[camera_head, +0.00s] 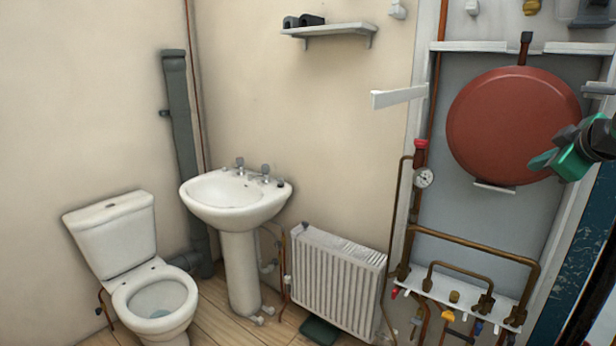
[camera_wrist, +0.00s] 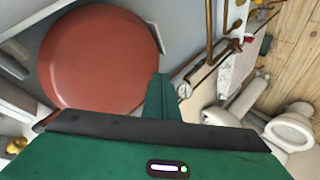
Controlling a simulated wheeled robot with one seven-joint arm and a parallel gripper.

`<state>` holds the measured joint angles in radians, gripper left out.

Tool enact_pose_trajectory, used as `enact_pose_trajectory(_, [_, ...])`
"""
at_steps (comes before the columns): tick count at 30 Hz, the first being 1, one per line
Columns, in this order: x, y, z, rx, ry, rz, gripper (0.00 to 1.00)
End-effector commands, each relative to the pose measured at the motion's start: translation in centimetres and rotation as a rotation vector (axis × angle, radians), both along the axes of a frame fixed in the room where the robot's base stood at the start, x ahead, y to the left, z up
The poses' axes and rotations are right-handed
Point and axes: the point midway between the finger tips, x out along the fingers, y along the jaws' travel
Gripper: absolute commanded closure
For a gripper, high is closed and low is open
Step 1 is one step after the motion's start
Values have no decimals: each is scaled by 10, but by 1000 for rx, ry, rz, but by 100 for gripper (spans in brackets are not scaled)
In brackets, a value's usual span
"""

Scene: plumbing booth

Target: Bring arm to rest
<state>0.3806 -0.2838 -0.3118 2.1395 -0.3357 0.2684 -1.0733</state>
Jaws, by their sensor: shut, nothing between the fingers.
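My gripper (camera_head: 548,160) is at the right edge of the head view, with its green fingers closed together and nothing between them. It is in front of the right side of the red round tank (camera_head: 500,125). Part of my arm runs out of the picture on the right. In the wrist view, my green gripper (camera_wrist: 162,90) fills the lower part and its fingertips point up between the red tank (camera_wrist: 98,57) and the pipework.
Copper pipes (camera_head: 475,250) and a gauge (camera_head: 424,178) are below and left of the tank. A white bracket (camera_head: 398,96) juts from the wall. A radiator (camera_head: 335,280), sink (camera_head: 235,200) and toilet (camera_head: 150,298) stand left. A shelf (camera_head: 328,31) is above. Some wooden floor is bare.

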Motion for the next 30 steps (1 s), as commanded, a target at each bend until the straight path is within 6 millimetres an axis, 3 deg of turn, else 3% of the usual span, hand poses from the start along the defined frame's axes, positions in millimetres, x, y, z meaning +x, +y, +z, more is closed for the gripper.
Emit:
enact_pose_trajectory(1, [-16,12,-26,89,58,-42,100])
enact_pose_trajectory(6, [-82,49,-108,384,272,-257,100])
enact_pose_trajectory(12, [-177,94,-183,650,514,-588,100])
enact_pose_trajectory(15, [-223,113,-209,735,612,-761,100])
enact_pose_trajectory(18, [-259,128,-224,787,682,-905,100])
enact_pose_trajectory(21, [-283,136,-233,814,724,-1005,100])
enact_pose_trajectory(24, [-294,141,-236,825,743,-1053,100])
enact_pose_trajectory(30, [-296,141,-237,827,745,-1063,100])
